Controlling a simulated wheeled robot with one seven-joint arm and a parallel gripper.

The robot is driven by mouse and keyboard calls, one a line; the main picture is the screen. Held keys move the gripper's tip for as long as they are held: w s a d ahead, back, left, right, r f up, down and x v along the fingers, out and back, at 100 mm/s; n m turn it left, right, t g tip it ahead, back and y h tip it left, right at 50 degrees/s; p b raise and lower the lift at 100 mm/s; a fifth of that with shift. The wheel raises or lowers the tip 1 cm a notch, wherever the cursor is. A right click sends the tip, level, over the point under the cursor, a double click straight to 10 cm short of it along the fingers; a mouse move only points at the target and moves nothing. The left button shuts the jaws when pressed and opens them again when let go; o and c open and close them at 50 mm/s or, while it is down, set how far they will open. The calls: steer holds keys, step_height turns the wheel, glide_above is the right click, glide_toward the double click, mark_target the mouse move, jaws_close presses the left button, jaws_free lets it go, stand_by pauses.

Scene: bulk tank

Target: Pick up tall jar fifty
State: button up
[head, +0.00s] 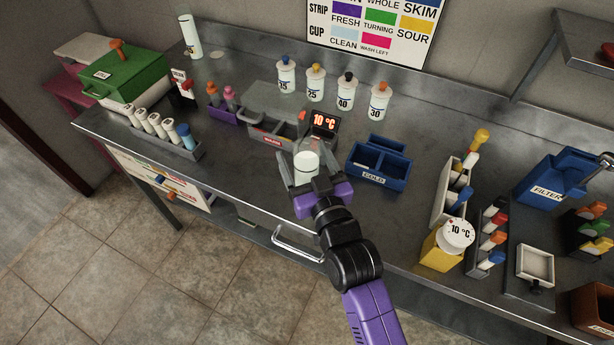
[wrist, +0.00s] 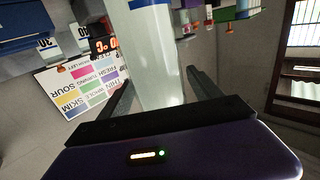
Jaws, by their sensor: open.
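My gripper (head: 306,180) is open at the front middle of the steel bench, its fingers either side of a clear jar (head: 306,163) with white content. In the wrist view a pale, translucent cylinder (wrist: 158,65) with a blue band at its top stands between the open fingers (wrist: 162,92); I cannot read a number on it, nor tell whether the fingers touch it. A tall jar (head: 189,35) stands at the back left, with a small dark label too small to read. Jars marked 15 (head: 286,76), 25 (head: 315,84), 40 (head: 345,91) and 30 (head: 379,101) stand along the back.
A grey box (head: 280,110) and a red-lit 10 °C display (head: 325,122) stand just behind the gripper. A blue COLD rack (head: 379,165) is to the right, a purple rack (head: 225,115) to the left. A green case (head: 130,76) is far left. The right side is crowded.

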steer(key=shift+w+a, duration=0.25)
steer(key=shift+w, duration=0.2)
jaws_close()
steer(key=shift+r, duration=0.1)
steer(key=shift+r, duration=0.2)
